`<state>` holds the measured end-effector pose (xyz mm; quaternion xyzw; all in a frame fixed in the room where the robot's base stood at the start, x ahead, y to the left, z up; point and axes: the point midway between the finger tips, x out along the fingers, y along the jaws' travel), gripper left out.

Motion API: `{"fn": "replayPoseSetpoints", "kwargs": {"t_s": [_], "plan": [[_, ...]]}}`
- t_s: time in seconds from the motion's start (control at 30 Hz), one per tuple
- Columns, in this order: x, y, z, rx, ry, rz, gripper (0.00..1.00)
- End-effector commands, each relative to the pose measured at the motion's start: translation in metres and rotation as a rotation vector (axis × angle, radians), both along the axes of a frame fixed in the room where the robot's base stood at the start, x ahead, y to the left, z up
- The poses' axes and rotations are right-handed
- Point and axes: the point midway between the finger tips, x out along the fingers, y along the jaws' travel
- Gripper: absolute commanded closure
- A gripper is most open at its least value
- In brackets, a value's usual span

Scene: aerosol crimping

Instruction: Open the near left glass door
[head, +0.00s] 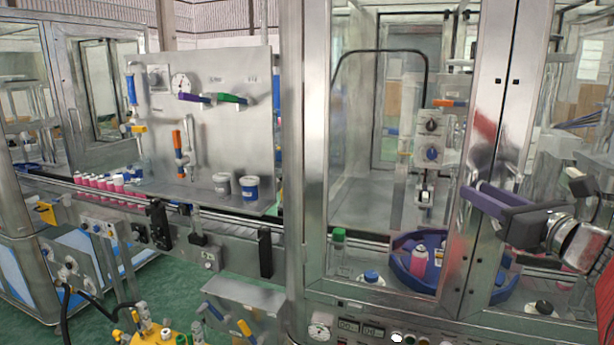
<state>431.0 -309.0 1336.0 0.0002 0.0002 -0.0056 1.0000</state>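The near left glass door (375,130) is a tall clear pane in a steel frame, on the machine at the right. Its right frame post (486,110) stands close beside the post of the neighbouring glass door (522,100), and it looks closed. My gripper (478,196), dark grey and purple, reaches in from the right with its tip in front of these posts. I cannot tell whether it touches the door. No handle shows clearly; one may be hidden behind my gripper. The finger gap is unclear, and I see nothing held in it.
Behind the glass are a blue round holder (410,275) with a pink can (418,260) and a green-capped bottle (338,240). Left is a conveyor with pink cans (110,187) and a steel panel (215,130). Green floor (215,265) shows lower left.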

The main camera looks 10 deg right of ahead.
Motion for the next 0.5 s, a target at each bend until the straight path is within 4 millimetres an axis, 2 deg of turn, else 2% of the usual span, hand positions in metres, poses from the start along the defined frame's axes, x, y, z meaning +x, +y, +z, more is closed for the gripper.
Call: {"fn": "replayPoseSetpoints", "kwargs": {"t_s": [0.2, 0.5], "plan": [[0.023, 0.000, 0.000, 0.000, 0.000, 0.001, 0.71], [0.030, -0.001, 0.000, -0.001, 0.000, -0.002, 0.71]]}}
